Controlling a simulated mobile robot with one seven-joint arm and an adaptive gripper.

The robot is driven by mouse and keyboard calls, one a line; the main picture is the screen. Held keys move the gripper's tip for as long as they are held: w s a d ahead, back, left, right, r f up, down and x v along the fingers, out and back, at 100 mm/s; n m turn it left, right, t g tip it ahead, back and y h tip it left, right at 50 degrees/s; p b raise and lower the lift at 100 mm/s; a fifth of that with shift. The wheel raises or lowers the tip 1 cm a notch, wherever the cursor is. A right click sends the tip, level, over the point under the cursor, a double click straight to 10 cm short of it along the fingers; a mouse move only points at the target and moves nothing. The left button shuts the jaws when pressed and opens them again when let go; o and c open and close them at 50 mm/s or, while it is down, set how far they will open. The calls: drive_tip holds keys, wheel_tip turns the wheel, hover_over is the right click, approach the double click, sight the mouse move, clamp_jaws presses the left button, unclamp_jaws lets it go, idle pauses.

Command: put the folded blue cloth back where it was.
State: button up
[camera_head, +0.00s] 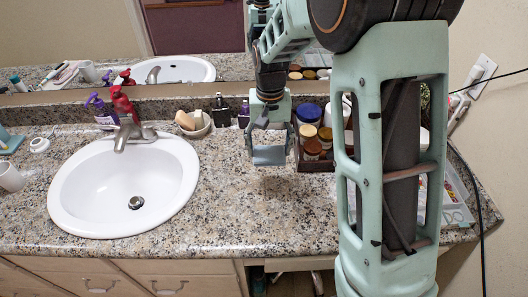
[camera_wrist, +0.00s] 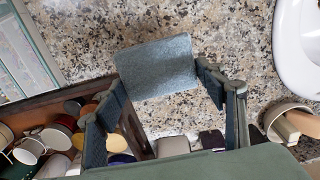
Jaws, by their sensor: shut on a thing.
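The folded blue cloth (camera_head: 269,155) is a small blue-grey block at the end of my gripper (camera_head: 268,141), over the granite counter (camera_head: 225,215) and just left of the dark box of jars. In the wrist view the cloth (camera_wrist: 158,62) spans the space between the two fingertips of my gripper (camera_wrist: 163,80), which is shut on it. Speckled counter shows around the cloth. I cannot tell whether its underside touches the counter or hangs slightly above.
The dark box (camera_head: 318,166) of jars stands close on the right; its rim (camera_wrist: 62,97) is near the left finger. A bowl (camera_head: 194,126) and dark bottles are behind. The white sink (camera_head: 70,205) is left. Counter in front is clear.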

drive_tip(key=w+f, duration=0.4)
drive_tip(key=w, duration=0.1)
drive_tip(key=w+a+f, duration=0.1)
drive_tip(key=w+f, duration=0.2)
drive_tip(key=shift+w, duration=0.15)
drive_tip(key=shift+w+a+f, duration=0.1)
drive_tip(key=shift+w+f, duration=0.05)
drive_tip(key=shift+f, duration=0.8)
drive_tip(key=shift+w+f, duration=0.1)
drive_tip(key=shift+f, duration=0.85)
drive_tip(key=shift+f, duration=0.1)
drive_tip(key=o, duration=1.2)
wheel_tip(320, 180, up, 12)
drive_tip(key=shift+r, duration=0.15)
